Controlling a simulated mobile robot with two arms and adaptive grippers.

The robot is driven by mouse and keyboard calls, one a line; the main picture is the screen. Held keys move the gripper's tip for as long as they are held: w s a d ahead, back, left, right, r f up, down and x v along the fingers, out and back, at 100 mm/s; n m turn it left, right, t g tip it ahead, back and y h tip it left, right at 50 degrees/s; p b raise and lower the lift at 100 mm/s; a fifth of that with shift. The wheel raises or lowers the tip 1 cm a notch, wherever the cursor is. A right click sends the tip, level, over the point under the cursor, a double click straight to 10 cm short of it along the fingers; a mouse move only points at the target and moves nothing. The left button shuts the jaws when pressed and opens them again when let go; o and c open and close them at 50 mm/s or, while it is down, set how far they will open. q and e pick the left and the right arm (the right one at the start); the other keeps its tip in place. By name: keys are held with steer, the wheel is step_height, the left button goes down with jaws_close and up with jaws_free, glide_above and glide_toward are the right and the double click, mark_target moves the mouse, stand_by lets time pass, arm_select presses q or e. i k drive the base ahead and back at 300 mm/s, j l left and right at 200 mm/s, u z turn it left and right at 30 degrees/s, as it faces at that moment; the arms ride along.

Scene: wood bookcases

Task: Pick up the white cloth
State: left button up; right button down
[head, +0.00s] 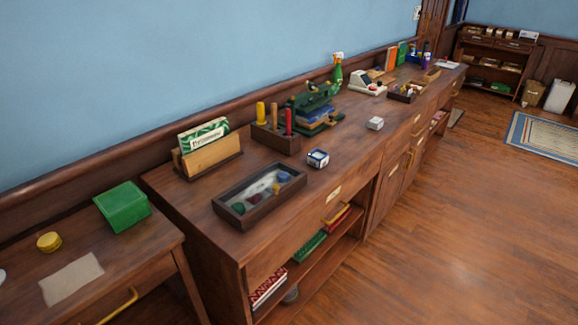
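A flat, pale greyish-white cloth-like piece (71,278) lies on the lower wooden cabinet top (135,257) at the bottom left of the head view. It looks roughly rectangular and lies near the front edge. Whether it is cloth or paper I cannot tell for sure. Neither of my grippers shows in the head view.
A yellow round tin (49,242) and a green box (123,206) stand behind the pale piece. A taller cabinet (205,215) to the right holds a dark tray (236,216) and several other items. The wooden floor (450,220) at the right is clear.

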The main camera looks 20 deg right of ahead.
mark_target(376, 124)
steer(key=i+l, duration=0.2)
steer(key=l, duration=0.15)
steer(key=i+l+u, duration=0.1)
steer(key=l, duration=0.25)
steer(key=i+l, duration=0.45)
steer(key=l, duration=0.25)
steer(key=i+l+u, duration=0.1)
steer(key=l, duration=0.25)
steer(key=i+l, duration=0.25)
steer(key=l, duration=0.15)
steer(key=i+l+u, duration=0.1)
steer(key=l, duration=0.25)
steer(key=i, duration=0.1)
